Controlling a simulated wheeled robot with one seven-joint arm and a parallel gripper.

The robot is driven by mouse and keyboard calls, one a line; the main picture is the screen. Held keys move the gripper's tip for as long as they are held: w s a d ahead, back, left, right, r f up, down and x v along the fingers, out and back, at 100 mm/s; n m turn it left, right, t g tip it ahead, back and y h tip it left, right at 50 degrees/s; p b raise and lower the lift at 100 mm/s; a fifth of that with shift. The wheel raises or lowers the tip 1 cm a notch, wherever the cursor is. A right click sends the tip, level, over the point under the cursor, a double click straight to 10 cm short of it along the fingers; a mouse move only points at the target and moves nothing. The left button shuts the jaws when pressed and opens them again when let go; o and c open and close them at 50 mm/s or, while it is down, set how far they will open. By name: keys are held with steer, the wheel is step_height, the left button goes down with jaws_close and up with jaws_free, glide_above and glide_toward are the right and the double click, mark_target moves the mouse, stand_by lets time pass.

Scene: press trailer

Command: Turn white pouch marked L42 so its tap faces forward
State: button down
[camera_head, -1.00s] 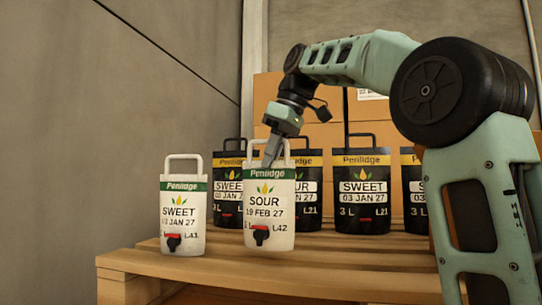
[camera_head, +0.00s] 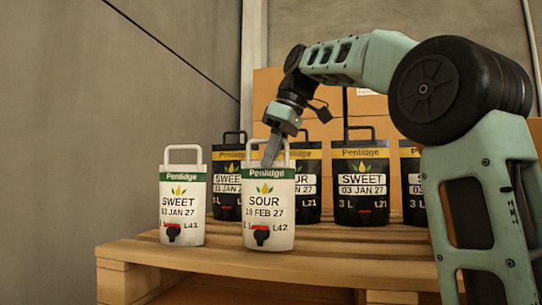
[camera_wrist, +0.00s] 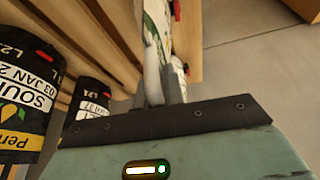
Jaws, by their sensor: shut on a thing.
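The white pouch marked L42 (camera_head: 268,212) has a green band, reads SOUR 19 FEB 27, and stands upright at the pallet's front. Its black tap with a red top (camera_head: 261,235) shows on the side toward the head camera, low and slightly left of centre. My gripper (camera_head: 271,158) comes down from above and is shut on the pouch's top handle. I cannot tell whether the pouch's base touches the slats. In the wrist view, white pouch surface (camera_wrist: 155,25) shows beyond the fingers, with much of it cut off.
A white pouch marked L41 (camera_head: 183,205) stands close on the left. Several black pouches stand behind, including a SWEET one (camera_head: 361,185) and a SOUR one (camera_wrist: 28,90). The wooden pallet (camera_head: 200,258) has bare slats in front. Cardboard boxes (camera_head: 400,110) stand behind.

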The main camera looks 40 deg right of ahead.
steer(key=shift+f+b, duration=0.3)
steer(key=shift+b, duration=0.05)
steer(key=c, duration=1.4)
jaws_free()
steer(key=shift+f, duration=0.15)
steer(key=p+v, duration=0.7)
steer(key=v, duration=1)
steer(key=shift+r, duration=0.3)
steer(key=shift+s+a, duration=0.1)
